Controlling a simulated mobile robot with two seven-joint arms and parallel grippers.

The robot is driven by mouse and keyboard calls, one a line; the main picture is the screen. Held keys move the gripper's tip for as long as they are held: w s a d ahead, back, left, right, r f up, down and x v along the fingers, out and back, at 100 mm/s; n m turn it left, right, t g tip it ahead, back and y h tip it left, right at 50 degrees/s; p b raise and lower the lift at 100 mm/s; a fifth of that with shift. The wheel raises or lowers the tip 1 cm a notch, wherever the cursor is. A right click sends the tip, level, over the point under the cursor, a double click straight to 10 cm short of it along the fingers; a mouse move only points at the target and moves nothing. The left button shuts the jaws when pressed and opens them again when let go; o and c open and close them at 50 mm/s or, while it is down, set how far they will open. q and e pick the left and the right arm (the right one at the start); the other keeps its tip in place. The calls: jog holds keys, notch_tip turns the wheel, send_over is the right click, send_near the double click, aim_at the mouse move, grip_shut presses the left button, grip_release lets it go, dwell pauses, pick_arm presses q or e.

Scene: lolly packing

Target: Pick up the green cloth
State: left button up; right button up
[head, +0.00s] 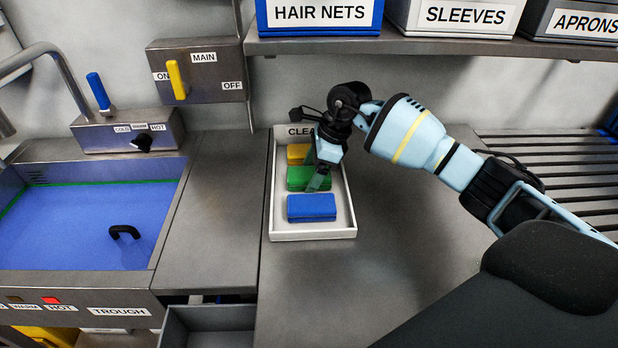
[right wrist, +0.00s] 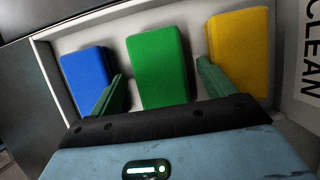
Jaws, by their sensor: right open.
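The green cloth (head: 309,175) lies in the white tray (head: 344,215), between a yellow cloth (head: 298,153) and a blue cloth (head: 311,207). My right gripper (head: 319,172) is over the tray and partly hides the green cloth in the head view. In the right wrist view the green cloth (right wrist: 158,66) shows between the two open fingers of my right gripper (right wrist: 160,88), with the blue cloth on the left and the yellow cloth on the right. The fingers are apart and not shut on it. My left gripper is not in view.
A trough (head: 85,225) with blue inside and a black handle lies at the left. A shelf (head: 420,45) with labelled boxes runs above the bench. A slatted rack (head: 560,160) is at the right. The steel bench (head: 400,250) right of the tray is clear.

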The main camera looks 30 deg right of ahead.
aim_at(303, 173)
jog(key=shift+c, duration=0.4)
jog(key=c, duration=1)
jog(key=shift+r, duration=0.75)
notch_tip(303, 173, up, 3)
jog(key=shift+f, duration=0.2)
jog(key=s+a, duration=0.3)
jog(key=s, duration=0.1)
jog(key=s+a+r, duration=0.1)
jog(key=s+a, duration=0.2)
jog(key=s, duration=0.1)
jog(key=s+a, duration=0.3)
jog(key=s, duration=0.2)
jog(key=shift+s+r+b, duration=0.1)
jog(key=shift+r+b, duration=0.1)
jog(key=shift+b, duration=0.15)
